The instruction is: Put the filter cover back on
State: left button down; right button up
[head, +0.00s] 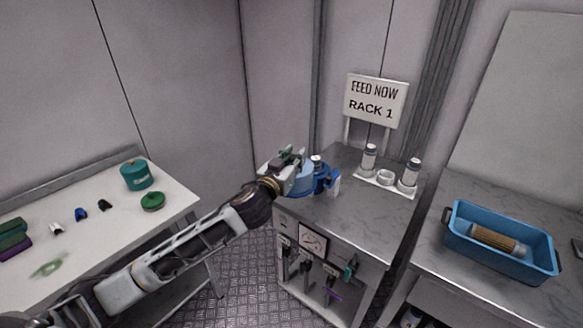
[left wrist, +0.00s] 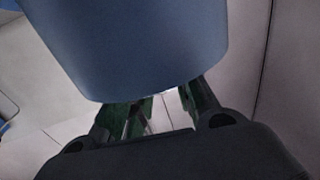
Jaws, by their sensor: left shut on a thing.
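My left gripper (head: 289,160) is shut on a light-blue, cup-like cover (head: 301,182), at the left edge of the grey cabinet top. The cover also fills the upper part of the left wrist view (left wrist: 135,45), its smooth blue wall close to the camera. Just right of it in the head view is a darker blue filter fitting (head: 323,178) with a white top. The cover overlaps the fitting in the picture; I cannot tell if they touch. A tan cylindrical filter cartridge (head: 495,239) lies in a blue tray (head: 492,264) on the right counter. My right gripper is not in view.
The cabinet top (head: 365,222) is clear in front. Behind stand white bottles (head: 411,172) on a small plate and a "FEED NOW RACK 1" sign (head: 376,101). Tools hang on the cabinet front. The left white table (head: 110,235) holds a green canister (head: 137,175) and small items.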

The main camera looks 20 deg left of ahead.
pick_arm(q)
jog(key=shift+m+h, duration=0.4)
jog(key=w+r, duration=0.1)
jog(key=r, duration=0.1)
jog(key=w+r+p, duration=0.1)
jog(key=r, duration=0.3)
jog(key=shift+w+d+r, duration=0.1)
jog(key=shift+w+r, duration=0.05)
jog(key=shift+w, duration=0.25)
jog(key=w+a+f+p, duration=0.1)
jog(key=w+a+f, duration=0.1)
jog(key=w+f, duration=0.4)
notch_tip(320, 180, down, 3)
jog(key=shift+w+r+h+p, duration=0.1)
jog(key=shift+w+h+p, duration=0.2)
jog(key=shift+p, duration=0.05)
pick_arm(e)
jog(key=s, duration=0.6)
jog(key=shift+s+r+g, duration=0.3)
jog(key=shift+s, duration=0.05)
